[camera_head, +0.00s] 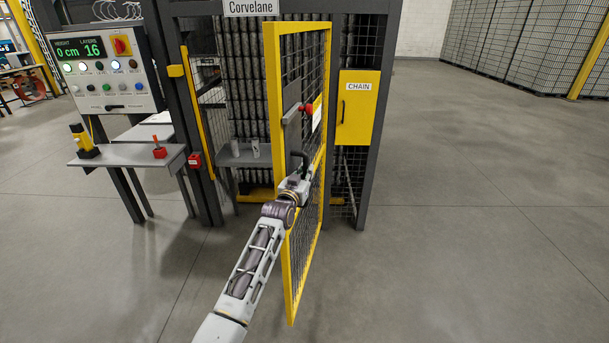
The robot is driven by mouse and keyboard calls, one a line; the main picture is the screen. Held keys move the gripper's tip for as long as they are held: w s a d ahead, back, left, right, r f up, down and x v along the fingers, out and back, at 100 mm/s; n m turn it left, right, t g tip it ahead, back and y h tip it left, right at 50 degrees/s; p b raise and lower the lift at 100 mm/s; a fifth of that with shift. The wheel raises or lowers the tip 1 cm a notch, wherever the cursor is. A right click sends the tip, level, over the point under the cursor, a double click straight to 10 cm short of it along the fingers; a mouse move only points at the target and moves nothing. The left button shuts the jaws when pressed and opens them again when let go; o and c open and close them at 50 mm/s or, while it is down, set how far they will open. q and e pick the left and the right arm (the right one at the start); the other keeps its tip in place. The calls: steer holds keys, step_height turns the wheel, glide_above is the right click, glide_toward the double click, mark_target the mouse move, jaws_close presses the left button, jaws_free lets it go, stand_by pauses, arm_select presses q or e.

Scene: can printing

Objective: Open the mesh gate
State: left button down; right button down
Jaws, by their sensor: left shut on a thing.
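The mesh gate (275,90) has a yellow frame with dark wire mesh. It stands swung out from the dark cage, its left edge nearer to me and its right edge by the cage's right side. My left gripper (299,176) is at the gate's black handle (304,158), inside the left edge of the frame, and is shut on it. The fingertips are partly hidden by the wrist. A red knob (306,108) on a grey latch plate sits above the handle. My right gripper is not in view.
A control panel (105,72) and grey shelf (130,154) stand left of the opening. A yellow CHAIN box (356,108) is right of the gate. Two cans (255,149) stand on a ledge inside. The floor (460,230) to the right is clear.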

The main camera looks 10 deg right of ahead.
arm_select(q)
steer(key=shift+r, duration=0.1)
steer(key=c, duration=1.4)
jaws_free()
steer(key=shift+o, duration=0.2)
steer(key=v, duration=1.2)
steer(key=shift+a, duration=0.1)
